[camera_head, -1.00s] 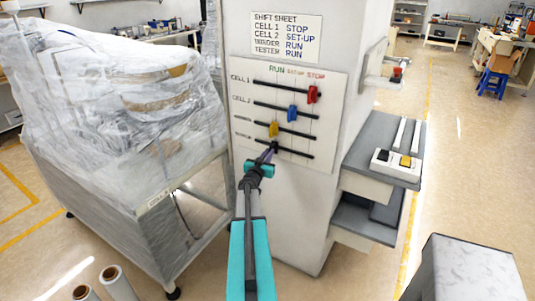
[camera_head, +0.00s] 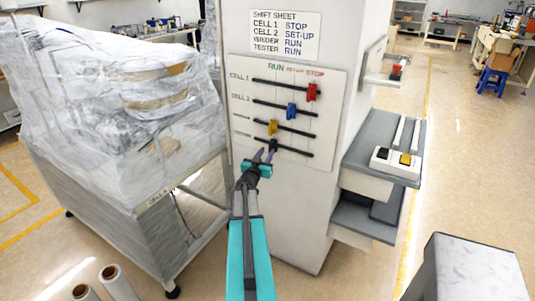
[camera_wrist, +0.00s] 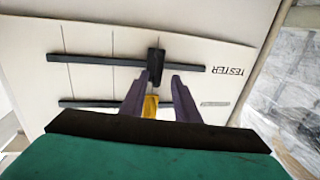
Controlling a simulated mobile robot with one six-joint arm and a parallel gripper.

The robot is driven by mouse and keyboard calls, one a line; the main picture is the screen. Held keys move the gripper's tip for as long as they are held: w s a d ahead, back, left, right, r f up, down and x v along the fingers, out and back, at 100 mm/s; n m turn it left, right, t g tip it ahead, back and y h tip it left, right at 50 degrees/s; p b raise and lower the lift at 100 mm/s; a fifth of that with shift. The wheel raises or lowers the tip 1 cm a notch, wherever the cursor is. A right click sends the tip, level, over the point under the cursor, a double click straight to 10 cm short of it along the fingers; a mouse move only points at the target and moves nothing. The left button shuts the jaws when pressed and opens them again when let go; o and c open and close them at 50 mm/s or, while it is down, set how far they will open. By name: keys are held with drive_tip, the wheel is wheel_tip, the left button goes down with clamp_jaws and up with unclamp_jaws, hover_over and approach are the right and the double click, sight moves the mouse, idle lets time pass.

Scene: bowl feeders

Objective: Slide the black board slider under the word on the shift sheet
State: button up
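The black slider (camera_head: 273,145) is on the lowest bar of the white board (camera_head: 327,110), the tester row. It stands near the RUN column, roughly below the yellow slider (camera_head: 272,128). The shift sheet (camera_head: 285,36) above reads RUN for the tester. My gripper (camera_head: 265,155) is open in front of the board, its tips close to the black slider. In the wrist view, the black slider (camera_wrist: 155,62) shows just beyond and between the parted fingertips (camera_wrist: 157,80). I cannot tell whether either finger touches it.
The red slider (camera_head: 312,92) is at STOP and the blue slider (camera_head: 291,110) at SET-UP. A wrapped machine (camera_head: 130,100) stands left. A grey shelf (camera_head: 385,145) with a switch box (camera_head: 395,160) sticks out right.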

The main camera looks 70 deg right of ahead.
drive_tip(key=s+a+b, duration=0.1)
drive_tip(key=a+b, duration=0.1)
drive_tip(key=a, duration=1)
drive_tip(key=shift+s+a+b, duration=0.15)
drive_tip(key=shift+b, duration=0.15)
idle(0.5)
